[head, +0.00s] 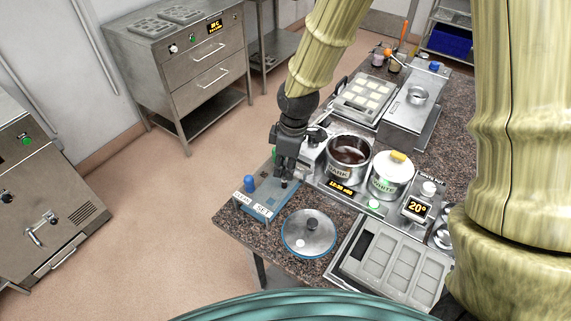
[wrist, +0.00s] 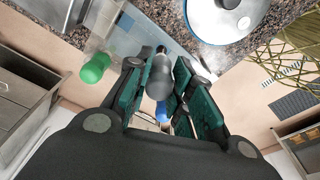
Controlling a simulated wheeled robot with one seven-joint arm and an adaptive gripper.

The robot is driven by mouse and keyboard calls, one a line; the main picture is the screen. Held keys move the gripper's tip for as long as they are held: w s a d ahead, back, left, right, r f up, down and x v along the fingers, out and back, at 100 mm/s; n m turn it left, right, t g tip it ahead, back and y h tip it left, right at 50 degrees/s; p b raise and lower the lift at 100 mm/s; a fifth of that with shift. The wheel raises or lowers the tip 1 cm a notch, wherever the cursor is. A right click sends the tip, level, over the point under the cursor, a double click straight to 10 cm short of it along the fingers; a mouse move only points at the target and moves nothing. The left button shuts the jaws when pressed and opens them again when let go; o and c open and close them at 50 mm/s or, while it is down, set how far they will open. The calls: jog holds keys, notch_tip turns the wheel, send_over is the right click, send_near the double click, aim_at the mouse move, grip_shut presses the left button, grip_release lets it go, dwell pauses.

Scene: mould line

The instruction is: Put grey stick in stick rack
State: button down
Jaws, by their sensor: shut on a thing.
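My gripper (head: 285,170) points down over the blue-tinted stick rack (head: 262,212) at the left corner of the counter. In the wrist view its dark green finger pads are closed around a grey stick (wrist: 160,76), whose rounded end shows between them. A dark tip of the grey stick (head: 284,184) shows just below the fingers in the head view. The rack's clear plate also shows in the wrist view (wrist: 128,42). I cannot tell whether the grey stick is in a hole or above the rack. A blue stick (head: 252,184) stands at the rack's left side.
A green-topped piece (wrist: 97,67) and a blue-topped piece (wrist: 162,112) are close to my fingers. A tank pot (head: 348,158), a white jar (head: 392,175) and a mould tray (head: 395,262) crowd the counter.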

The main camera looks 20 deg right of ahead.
jog(key=shift+f+b, duration=0.9)
jog(key=shift+f, duration=0.95)
jog(key=shift+f, duration=0.1)
jog(key=c, duration=1.2)
grip_release()
jog(key=shift+o, duration=0.2)
jog(key=o, duration=0.4)
